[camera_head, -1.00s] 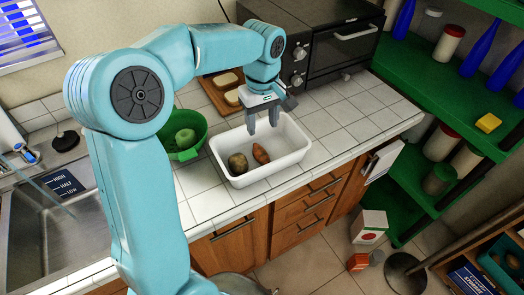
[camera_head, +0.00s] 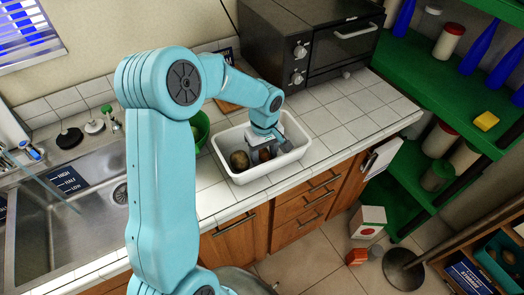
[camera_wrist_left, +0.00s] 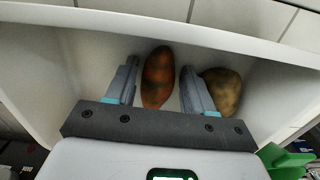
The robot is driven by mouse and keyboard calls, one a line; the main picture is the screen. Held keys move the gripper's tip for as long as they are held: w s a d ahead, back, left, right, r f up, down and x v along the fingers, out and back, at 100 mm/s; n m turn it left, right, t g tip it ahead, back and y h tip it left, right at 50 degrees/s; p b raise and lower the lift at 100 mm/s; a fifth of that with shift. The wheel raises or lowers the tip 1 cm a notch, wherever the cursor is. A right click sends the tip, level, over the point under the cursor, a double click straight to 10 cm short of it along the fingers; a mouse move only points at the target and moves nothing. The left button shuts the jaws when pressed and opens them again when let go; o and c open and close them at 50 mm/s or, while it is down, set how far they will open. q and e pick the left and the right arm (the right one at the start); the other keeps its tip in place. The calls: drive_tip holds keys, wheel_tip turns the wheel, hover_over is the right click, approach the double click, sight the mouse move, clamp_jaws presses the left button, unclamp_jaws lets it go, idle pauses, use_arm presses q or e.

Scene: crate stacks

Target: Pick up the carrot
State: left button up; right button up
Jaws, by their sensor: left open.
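The carrot, a stubby orange-brown root (camera_wrist_left: 158,78), lies in the white tray (camera_wrist_left: 70,75). In the head view the carrot (camera_head: 264,155) shows partly behind my left gripper. My left gripper (camera_head: 270,148) is down inside the tray (camera_head: 299,158). In the left wrist view, the left gripper (camera_wrist_left: 157,75) is open, with one finger on each side of the carrot; I cannot tell whether either finger touches it. A brown potato (camera_wrist_left: 222,90) lies beside the right-hand finger in that view; the potato (camera_head: 239,161) is left of the carrot in the head view. My right gripper is not in view.
The tray's walls stand close around the gripper. A green bowl (camera_head: 201,128) stands left of the tray, partly behind my arm. A dark oven (camera_head: 330,45) stands behind. Tiled counter (camera_head: 345,112) is clear to the right. A sink (camera_head: 80,225) is at left.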

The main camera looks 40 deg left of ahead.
use_arm(q)
drive_tip(key=c, duration=0.8)
drive_tip(key=shift+c, duration=0.2)
